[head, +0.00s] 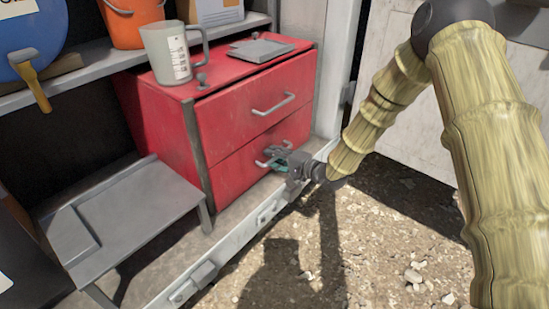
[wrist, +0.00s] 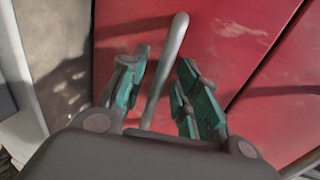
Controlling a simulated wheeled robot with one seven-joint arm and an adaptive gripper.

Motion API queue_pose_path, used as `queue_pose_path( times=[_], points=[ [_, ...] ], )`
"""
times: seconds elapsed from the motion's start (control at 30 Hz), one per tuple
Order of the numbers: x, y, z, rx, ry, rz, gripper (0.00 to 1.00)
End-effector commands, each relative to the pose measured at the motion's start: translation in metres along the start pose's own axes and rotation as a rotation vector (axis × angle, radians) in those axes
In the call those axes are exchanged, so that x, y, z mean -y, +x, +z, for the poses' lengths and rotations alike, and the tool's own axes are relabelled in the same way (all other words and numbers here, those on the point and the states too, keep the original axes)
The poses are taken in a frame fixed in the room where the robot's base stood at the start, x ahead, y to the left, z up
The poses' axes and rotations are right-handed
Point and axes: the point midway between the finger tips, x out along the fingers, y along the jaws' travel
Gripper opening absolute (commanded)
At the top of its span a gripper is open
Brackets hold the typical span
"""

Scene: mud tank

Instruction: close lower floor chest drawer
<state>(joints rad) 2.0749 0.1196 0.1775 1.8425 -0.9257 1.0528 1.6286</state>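The red floor chest (head: 174,122) stands on the floor of the unit and has two drawers. The lower drawer (head: 232,175) looks flush or nearly flush with the chest front; a small gap cannot be judged. Its metal handle (head: 268,163) is partly hidden by my gripper (head: 279,163). In the wrist view my gripper (wrist: 160,92) is open, with teal-padded fingers on either side of the handle (wrist: 166,72). The red drawer front (wrist: 235,45) lies just behind it. I cannot tell whether a finger touches the handle. The upper drawer (head: 250,105) looks shut.
A measuring jug (head: 168,55) and grey flat plates (head: 260,49) sit on the chest top. A grey metal step (head: 125,210) stands left of the chest. A raised metal sill (head: 262,217) runs along the front. Gravel ground lies outside.

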Motion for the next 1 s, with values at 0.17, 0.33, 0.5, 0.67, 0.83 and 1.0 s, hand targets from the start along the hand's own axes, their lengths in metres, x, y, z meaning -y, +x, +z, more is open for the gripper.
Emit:
queue_pose_path(
  times=[0.17, 0.33, 0.5, 0.67, 0.83, 1.0],
  points=[
    [-0.001, -0.001, 0.0, 0.0, 0.0, 0.001, 0.32],
    [-0.001, -0.009, -0.001, 0.0, 0.001, 0.002, 0.32],
    [-0.001, -0.035, 0.0, -0.001, 0.003, 0.002, 0.32],
    [0.0, -0.065, 0.0, -0.001, 0.003, 0.0, 0.32],
    [0.0, -0.093, 0.0, -0.001, 0.002, 0.0, 0.32],
    [0.0, -0.112, -0.001, -0.001, 0.002, 0.0, 0.32]
  ],
)
